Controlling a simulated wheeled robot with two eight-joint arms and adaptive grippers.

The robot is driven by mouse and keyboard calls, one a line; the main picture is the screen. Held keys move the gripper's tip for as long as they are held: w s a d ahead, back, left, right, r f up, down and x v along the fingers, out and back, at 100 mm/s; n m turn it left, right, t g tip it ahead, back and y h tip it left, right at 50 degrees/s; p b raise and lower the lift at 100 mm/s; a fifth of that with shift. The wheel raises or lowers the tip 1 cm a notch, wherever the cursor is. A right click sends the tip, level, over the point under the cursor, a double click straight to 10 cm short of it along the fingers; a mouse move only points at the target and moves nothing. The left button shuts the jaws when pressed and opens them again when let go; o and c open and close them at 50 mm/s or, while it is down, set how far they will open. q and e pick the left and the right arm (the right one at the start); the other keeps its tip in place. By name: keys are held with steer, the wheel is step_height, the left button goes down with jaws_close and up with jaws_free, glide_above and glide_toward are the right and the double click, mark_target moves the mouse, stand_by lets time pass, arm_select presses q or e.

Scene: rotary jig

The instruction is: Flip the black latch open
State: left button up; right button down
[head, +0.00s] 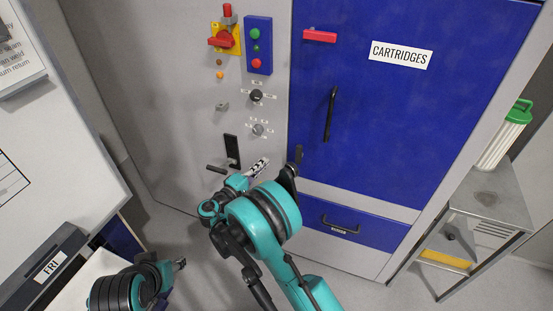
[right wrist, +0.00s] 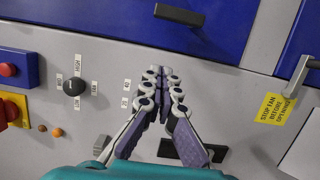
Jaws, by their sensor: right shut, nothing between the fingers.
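A dark latch (head: 298,154) sits by the lower left edge of the blue door, partly behind my right arm. In the right wrist view the latch (right wrist: 300,74) is at the right edge, above a yellow "STOP FAN BEFORE OPENING" label (right wrist: 277,108). My right gripper (head: 264,162) is shut and empty, left of the latch in the head view and apart from it. Its closed fingertips (right wrist: 160,72) show in the right wrist view and cover part of the panel. My left gripper (head: 181,263) is low at the left, away from the cabinet; its fingers are too small to read.
The grey panel carries a black plate (head: 232,151), knobs (head: 256,95), a red switch (head: 222,40) and a button box (head: 258,46). The blue door (head: 390,120) has a black handle (head: 330,113). A grey side stand (head: 490,195) is at the right.

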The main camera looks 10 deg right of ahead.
mark_target(298, 145)
steer(key=w+d+b, duration=0.3)
steer(key=w+d, duration=0.1)
steer(key=d, duration=0.6)
steer(key=shift+d+b, duration=0.15)
steer(key=shift+b, duration=0.15)
steer(key=shift+w, duration=0.15)
